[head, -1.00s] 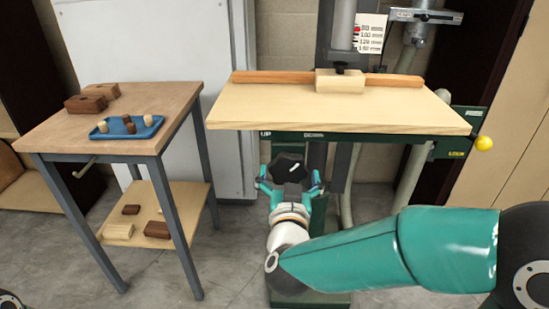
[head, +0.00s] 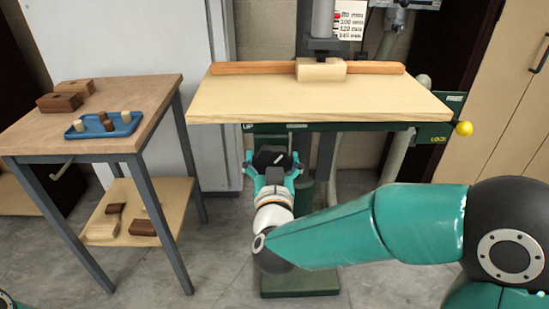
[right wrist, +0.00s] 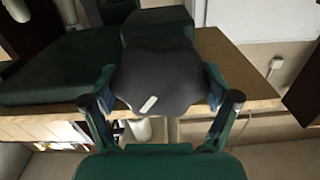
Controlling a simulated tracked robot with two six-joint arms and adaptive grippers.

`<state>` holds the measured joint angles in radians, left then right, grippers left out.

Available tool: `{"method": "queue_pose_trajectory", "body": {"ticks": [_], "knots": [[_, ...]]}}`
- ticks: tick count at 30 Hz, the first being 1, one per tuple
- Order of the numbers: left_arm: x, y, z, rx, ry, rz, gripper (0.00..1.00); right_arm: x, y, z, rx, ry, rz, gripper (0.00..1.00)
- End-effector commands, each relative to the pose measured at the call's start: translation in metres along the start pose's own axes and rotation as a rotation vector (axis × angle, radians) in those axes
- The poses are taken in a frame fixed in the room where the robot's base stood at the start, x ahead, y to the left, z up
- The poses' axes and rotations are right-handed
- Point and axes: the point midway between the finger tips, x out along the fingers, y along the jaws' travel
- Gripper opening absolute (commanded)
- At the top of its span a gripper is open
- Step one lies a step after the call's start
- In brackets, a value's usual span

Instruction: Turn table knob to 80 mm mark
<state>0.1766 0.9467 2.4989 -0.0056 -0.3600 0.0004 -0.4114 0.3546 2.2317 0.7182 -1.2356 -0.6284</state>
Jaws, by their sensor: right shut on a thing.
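The black lobed table knob (head: 272,160) sits under the front of the machine's wooden table (head: 300,100). A white mark shows on its face, and it also fills the middle of the right wrist view (right wrist: 158,75). My right gripper (head: 272,168) is shut on the knob, with one finger on each side of it. The scale (head: 350,22) on the column behind the table carries printed mm marks and a red pointer near its upper left. The top of the scale is cut off by the picture edge, and the exact reading is too small to tell. My left gripper is not in view.
A side table (head: 150,95) at the left holds brown blocks and a blue tray (head: 85,130) with small pegs; its lower shelf holds more blocks. A yellow lock ball (head: 464,129) sticks out at the machine table's right. A wooden fence (head: 240,68) lies across the table.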

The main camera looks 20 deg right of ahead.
Motion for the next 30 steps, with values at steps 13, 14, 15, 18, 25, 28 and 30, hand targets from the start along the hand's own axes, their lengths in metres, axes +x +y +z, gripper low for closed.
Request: {"method": "queue_pose_trajectory", "body": {"ticks": [13, 14, 15, 18, 25, 28, 30], "knots": [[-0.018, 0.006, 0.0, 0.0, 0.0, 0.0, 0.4, 0.0, -0.001, 0.002, -0.303, -0.004, 0.0, 0.52], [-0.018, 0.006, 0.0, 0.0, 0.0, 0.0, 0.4, 0.0, -0.001, 0.002, -0.302, -0.004, 0.0, 0.52], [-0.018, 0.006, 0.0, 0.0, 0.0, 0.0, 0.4, 0.0, -0.001, 0.002, -0.302, -0.005, 0.0, 0.52], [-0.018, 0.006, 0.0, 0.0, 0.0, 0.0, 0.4, 0.0, -0.001, 0.003, -0.301, -0.006, -0.001, 0.52], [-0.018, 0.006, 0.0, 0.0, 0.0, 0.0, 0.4, 0.0, -0.002, 0.002, -0.299, -0.004, -0.001, 1.0], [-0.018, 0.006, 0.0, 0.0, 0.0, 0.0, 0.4, 0.0, -0.002, 0.001, -0.298, -0.003, -0.001, 1.0], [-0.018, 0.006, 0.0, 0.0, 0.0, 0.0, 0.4, 0.0, -0.002, 0.001, -0.298, -0.002, -0.001, 1.0]]}}
